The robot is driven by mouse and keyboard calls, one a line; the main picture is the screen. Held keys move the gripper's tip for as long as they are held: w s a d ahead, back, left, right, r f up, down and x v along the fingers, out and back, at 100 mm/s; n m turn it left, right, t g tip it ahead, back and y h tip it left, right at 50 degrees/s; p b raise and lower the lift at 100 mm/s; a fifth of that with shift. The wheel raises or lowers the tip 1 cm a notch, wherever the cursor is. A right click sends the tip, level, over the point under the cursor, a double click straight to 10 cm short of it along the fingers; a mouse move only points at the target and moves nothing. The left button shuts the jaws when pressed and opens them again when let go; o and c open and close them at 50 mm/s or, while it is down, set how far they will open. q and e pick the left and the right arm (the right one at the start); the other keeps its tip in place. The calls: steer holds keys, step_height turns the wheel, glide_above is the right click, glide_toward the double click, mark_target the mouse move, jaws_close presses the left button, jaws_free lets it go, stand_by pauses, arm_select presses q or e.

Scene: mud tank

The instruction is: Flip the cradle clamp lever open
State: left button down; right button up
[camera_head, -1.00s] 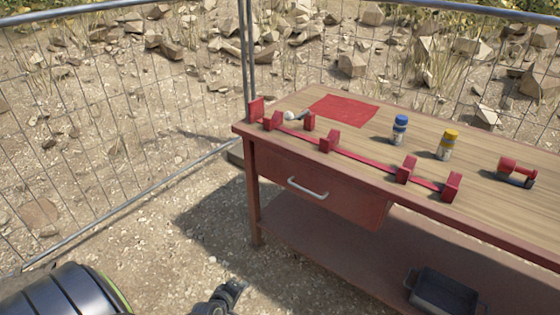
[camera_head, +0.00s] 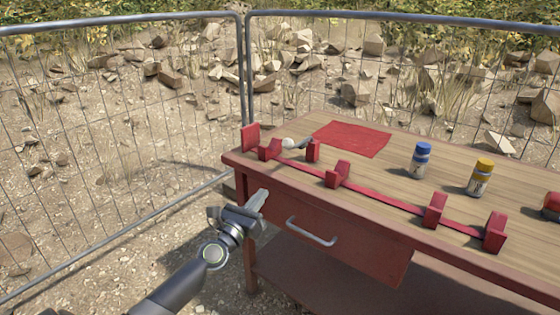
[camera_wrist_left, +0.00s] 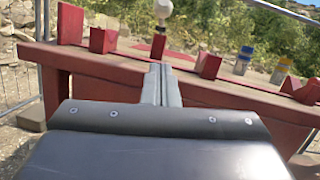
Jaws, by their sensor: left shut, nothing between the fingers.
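The red cradle (camera_head: 375,194) is a long rail with several upright blocks along the front of the wooden table. At its left end, by a red end plate (camera_head: 250,138), the clamp lever (camera_head: 298,143) shows a pale knob and a grey arm lying low over the table. The knob also shows in the left wrist view (camera_wrist_left: 163,9), straight beyond the fingers. My left gripper (camera_head: 262,196) is shut and empty, in front of the table's left front corner, apart from the cradle. It also shows in the left wrist view (camera_wrist_left: 161,70). My right gripper is not in view.
A red mat (camera_head: 352,138) lies behind the cradle. A blue-capped bottle (camera_head: 421,160) and a yellow-capped bottle (camera_head: 480,178) stand on the table (camera_head: 400,160). The drawer handle (camera_head: 311,232) sticks out below the tabletop. A wire fence (camera_head: 120,150) runs behind and to the left.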

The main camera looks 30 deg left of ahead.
arm_select(q)
steer(key=shift+r, duration=0.1)
